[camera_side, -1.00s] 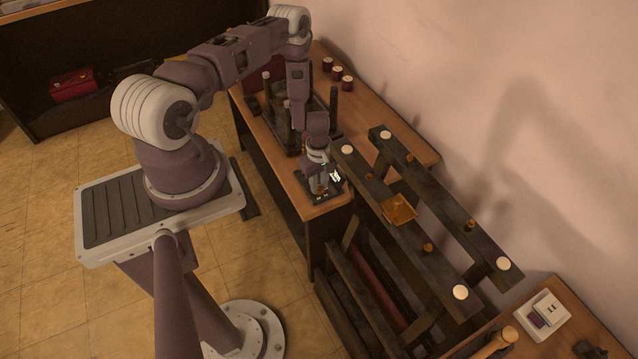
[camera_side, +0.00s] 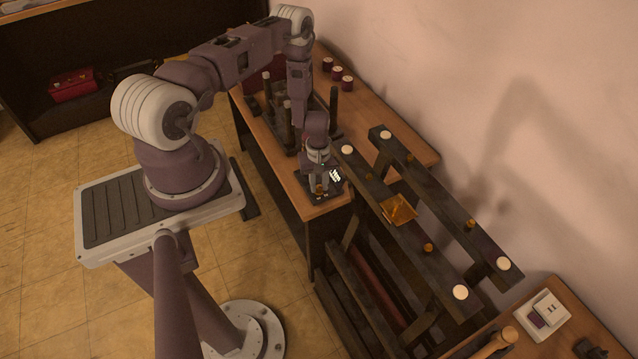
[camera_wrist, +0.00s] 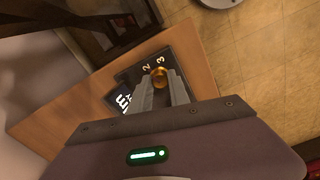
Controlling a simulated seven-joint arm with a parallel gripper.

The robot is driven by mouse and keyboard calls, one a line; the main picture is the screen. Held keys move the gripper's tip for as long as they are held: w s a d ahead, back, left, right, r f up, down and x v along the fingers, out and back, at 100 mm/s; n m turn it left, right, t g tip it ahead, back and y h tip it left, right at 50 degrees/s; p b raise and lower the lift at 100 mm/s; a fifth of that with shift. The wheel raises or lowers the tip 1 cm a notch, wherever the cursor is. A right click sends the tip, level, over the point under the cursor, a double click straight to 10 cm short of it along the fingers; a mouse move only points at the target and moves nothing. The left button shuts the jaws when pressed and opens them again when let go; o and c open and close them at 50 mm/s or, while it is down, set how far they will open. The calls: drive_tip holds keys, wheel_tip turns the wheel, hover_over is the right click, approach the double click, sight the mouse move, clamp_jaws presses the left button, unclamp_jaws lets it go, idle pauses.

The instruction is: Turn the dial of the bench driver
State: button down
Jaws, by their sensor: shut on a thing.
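The bench driver (camera_side: 322,197) is a small dark panel near the front edge of the wooden table, with a bright white display (camera_side: 335,174). In the wrist view the driver (camera_wrist: 128,76) shows white digits 2 and 3 beside its dial and larger white characters on its other side. The dial (camera_wrist: 160,76) is a round brass-coloured knob. My gripper (camera_wrist: 161,82) points down with its two grey fingers shut on the dial, one on each side. In the side view my gripper (camera_side: 319,188) partly hides the dial.
Dark upright posts (camera_side: 334,108) stand on the table behind my gripper. Several dark red, white-topped pots (camera_side: 337,76) sit at the back. A dark wooden rack with white discs and an amber tray (camera_side: 399,209) stands close on the right. Floor is open at the left.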

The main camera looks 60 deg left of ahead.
sight(319, 187)
drive_tip(key=c, duration=1.2)
unclamp_jaws()
drive_tip(key=shift+c, duration=0.2)
wheel_tip(319, 187, up, 7)
drive_tip(key=shift+r, duration=0.1)
